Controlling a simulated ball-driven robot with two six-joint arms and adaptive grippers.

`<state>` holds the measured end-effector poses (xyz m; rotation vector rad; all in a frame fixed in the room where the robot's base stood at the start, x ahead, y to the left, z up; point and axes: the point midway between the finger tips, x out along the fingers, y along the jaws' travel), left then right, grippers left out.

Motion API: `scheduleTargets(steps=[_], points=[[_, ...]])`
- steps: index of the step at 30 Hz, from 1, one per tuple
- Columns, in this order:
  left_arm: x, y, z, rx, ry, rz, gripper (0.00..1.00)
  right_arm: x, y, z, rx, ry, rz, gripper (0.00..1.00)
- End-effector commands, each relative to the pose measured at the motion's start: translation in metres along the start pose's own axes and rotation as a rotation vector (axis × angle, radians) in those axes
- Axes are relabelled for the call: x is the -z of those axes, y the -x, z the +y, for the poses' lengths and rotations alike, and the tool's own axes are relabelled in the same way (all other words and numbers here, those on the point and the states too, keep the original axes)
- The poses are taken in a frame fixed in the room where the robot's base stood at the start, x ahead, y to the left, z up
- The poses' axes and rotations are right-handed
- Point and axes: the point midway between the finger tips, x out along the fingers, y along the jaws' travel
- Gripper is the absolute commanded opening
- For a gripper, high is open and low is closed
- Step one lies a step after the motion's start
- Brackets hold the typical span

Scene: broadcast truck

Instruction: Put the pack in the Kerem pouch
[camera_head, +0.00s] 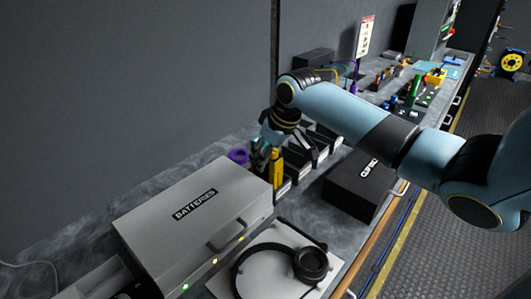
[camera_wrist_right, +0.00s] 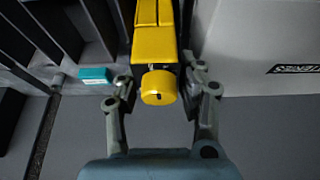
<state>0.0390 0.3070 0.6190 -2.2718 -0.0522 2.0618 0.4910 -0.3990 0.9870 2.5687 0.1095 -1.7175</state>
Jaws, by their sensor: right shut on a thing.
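My right gripper (camera_head: 272,152) is shut on a yellow pack (camera_head: 277,172) beside the grey batteries case. In the right wrist view, the yellow pack (camera_wrist_right: 156,50) sits between the two fingers, with its round end towards the camera. A row of black open-topped pouches (camera_head: 325,136) stands just behind and right of the gripper, partly hidden by it. Black compartments (camera_wrist_right: 75,28) also show at the left of the wrist view. The names on the pouches are too small to read, so I cannot tell which is Kerem. My left gripper is not in view.
The grey batteries case (camera_head: 165,235) stands close to the left. A black lidded case (camera_head: 362,185) is to the right. Headphones (camera_head: 290,262) lie in front on a pale surface. A purple roll (camera_head: 238,156) is beside the gripper. A teal block (camera_wrist_right: 95,75) shows in the wrist view.

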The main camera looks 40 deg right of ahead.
Motion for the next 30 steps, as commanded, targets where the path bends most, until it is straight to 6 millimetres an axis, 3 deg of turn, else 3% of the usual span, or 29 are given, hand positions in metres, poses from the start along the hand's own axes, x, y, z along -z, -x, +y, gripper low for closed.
scheduleTargets(steps=[5,6,10,20,23,30], points=[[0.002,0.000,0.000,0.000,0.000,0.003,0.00,-0.001,-0.002,0.000,0.000,0.000,0.001,0.00],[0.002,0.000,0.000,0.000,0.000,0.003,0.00,-0.001,-0.002,0.000,0.000,0.000,-0.001,0.43],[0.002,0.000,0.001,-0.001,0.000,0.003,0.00,-0.001,-0.002,0.000,0.000,0.000,-0.001,0.60],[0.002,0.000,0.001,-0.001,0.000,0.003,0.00,0.001,0.002,0.000,0.000,0.000,0.002,0.61],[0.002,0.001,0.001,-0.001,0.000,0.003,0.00,0.004,0.015,0.001,-0.002,0.001,0.002,0.61],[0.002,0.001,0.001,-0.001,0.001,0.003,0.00,0.004,0.070,0.002,-0.005,0.005,0.002,0.61]])
